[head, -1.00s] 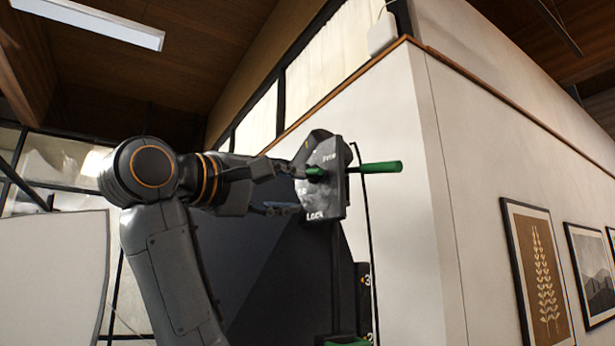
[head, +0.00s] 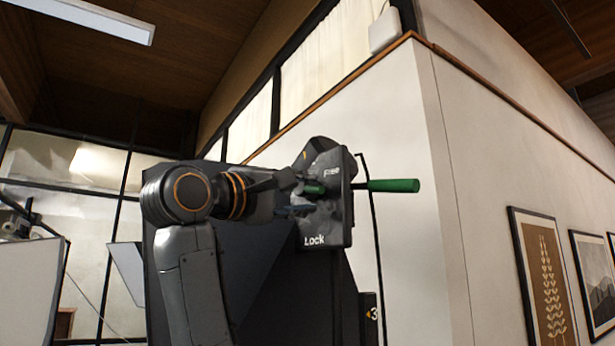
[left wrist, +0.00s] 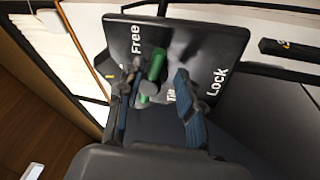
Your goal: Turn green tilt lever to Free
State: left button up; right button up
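A black plate (head: 325,222) is marked Free at its top and Lock at its bottom in the head view. The green tilt lever (head: 315,188) shows in front of the plate, partly covered by my fingers. In the left wrist view the lever (left wrist: 155,66) stands between Free and Lock on the plate (left wrist: 205,45), beside the word Tilt, which is partly covered. My left gripper (head: 298,195) is at the plate. In the left wrist view its fingers (left wrist: 158,88) are apart on either side of the lever, the left one closer to it; I cannot tell if it touches. My right gripper is out of view.
A green bar (head: 394,186) sticks out to the right past the plate. A thin black rod (head: 375,240) runs down beside it. A dark panel (head: 285,285) lies below, and a white wall (head: 400,120) with framed pictures (head: 540,270) stands to the right.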

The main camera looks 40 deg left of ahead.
pick_arm(q)
jog(key=shift+w+d+r, duration=0.2)
jog(key=shift+w+r, duration=0.1)
jog(key=shift+w, duration=0.1)
jog(key=shift+d+r, duration=0.1)
jog(key=shift+d, duration=0.1)
jog(key=shift+d+p, duration=0.15)
jog(key=shift+p, duration=0.15)
jog(key=shift+w, duration=0.15)
jog(key=shift+c, duration=0.5)
grip_shut()
jog(key=shift+r+n+b, duration=0.1)
jog(key=shift+n+b, duration=0.5)
jog(key=shift+n, duration=0.2)
jog(key=shift+d+r+n+y, duration=0.15)
jog(key=shift+n+y, duration=0.25)
jog(key=shift+n, duration=0.2)
jog(key=shift+r+n, duration=0.2)
jog(key=shift+n, duration=0.4)
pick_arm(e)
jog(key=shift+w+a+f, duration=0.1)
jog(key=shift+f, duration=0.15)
